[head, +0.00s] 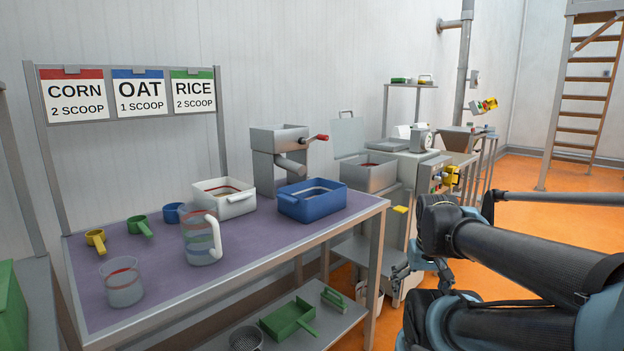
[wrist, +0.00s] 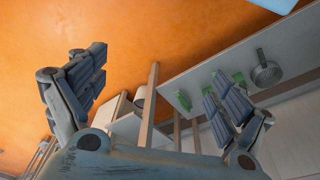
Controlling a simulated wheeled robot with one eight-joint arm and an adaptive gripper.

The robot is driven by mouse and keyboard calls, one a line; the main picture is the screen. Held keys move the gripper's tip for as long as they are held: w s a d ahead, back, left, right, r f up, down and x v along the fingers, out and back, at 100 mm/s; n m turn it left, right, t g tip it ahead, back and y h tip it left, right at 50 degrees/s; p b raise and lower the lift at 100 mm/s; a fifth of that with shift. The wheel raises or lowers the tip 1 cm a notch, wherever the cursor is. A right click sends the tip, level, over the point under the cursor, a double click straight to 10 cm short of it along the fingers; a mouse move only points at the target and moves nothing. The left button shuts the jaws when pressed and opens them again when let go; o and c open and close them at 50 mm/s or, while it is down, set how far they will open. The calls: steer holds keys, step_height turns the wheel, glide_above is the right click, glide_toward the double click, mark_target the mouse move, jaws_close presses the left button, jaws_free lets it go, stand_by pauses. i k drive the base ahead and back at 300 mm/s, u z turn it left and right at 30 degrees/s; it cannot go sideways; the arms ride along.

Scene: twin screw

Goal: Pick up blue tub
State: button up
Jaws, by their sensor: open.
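The blue tub (head: 312,206) is a rectangular open container standing upright on the purple-topped table, near its right end. A band shows around its inside; its contents are hard to make out. My gripper (wrist: 158,95) is open and empty in the wrist view, its two padded fingers wide apart. In the head view it is partly hidden behind my dark arm, to the right of the table and lower than the tub, clear of it. The tub is not clearly seen in the wrist view.
A white tub (head: 237,207) sits just left of the blue tub, with a clear jug (head: 201,243) in front. A grey hand-cranked mill (head: 281,152) stands behind. The table's lower shelf holds a green scoop (head: 288,320). Orange floor (head: 524,245) is open at right.

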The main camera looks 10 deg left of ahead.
mark_target(306, 202)
steer(key=z, duration=1.45)
steer(key=k, duration=0.9)
steer(key=u, duration=1.2)
steer(key=i, duration=1)
